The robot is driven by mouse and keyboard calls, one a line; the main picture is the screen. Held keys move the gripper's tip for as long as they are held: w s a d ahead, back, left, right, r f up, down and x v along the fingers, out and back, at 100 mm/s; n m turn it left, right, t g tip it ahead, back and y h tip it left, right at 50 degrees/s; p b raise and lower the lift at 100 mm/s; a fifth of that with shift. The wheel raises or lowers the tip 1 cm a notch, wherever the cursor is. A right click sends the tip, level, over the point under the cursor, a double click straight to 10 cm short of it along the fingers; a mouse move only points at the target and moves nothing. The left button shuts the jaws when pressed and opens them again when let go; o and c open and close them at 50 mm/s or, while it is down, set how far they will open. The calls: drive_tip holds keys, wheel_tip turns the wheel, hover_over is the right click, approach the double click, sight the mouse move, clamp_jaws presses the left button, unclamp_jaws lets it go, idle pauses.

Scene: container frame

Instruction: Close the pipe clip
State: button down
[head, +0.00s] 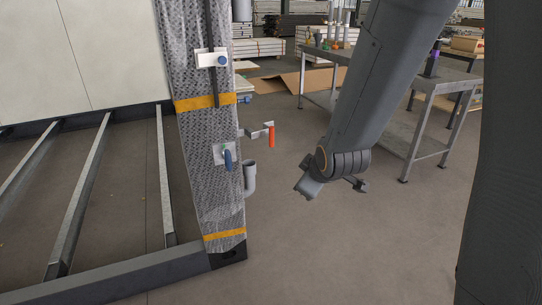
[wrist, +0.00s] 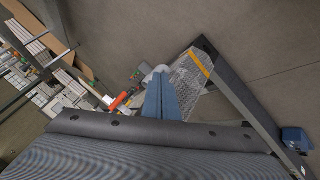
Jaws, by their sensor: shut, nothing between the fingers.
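A bracket with a red handle (head: 271,136) sticks out from the right side of the wrapped post (head: 207,195). A plate with a blue handle (head: 227,159) is fixed on the post's face beside it, and a grey bent pipe (head: 250,178) is just below. I cannot tell for sure which of these is the pipe clip, or whether it is open. My gripper (head: 306,188) is right of the post, apart from it, pointing down and left. In the wrist view its blue-grey fingers (wrist: 161,90) are together and empty. The red handle (wrist: 119,101) shows left of them.
The frame's dark bottom beam (head: 120,273) runs left along the floor. A grey workbench (head: 440,82) stands behind my arm. The floor right of the post is clear.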

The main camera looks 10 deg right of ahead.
drive_tip(key=w+a+f+n+t+y+b, duration=0.1)
drive_tip(key=w+a+f+n+t+b, duration=0.2)
drive_tip(key=w+n+t+b, duration=0.45)
drive_tip(key=n+t+y+b, duration=0.2)
drive_tip(key=n+b, duration=0.2)
approach(272, 143)
drive_tip(key=shift+m, duration=0.25)
drive_tip(key=w+a, duration=0.1)
drive_tip(key=w+a+r, duration=0.1)
drive_tip(key=w, duration=0.1)
drive_tip(key=w+a+r, duration=0.1)
drive_tip(key=w, duration=0.1)
drive_tip(key=shift+a+r, duration=0.1)
drive_tip(key=shift+r, duration=0.05)
drive_tip(key=shift+w+d, duration=0.3)
drive_tip(key=shift+w, duration=0.25)
drive_tip(key=shift+w+g+y+b, duration=0.1)
drive_tip(key=shift+g+y+b, duration=0.2)
drive_tip(key=shift+y, duration=0.2)
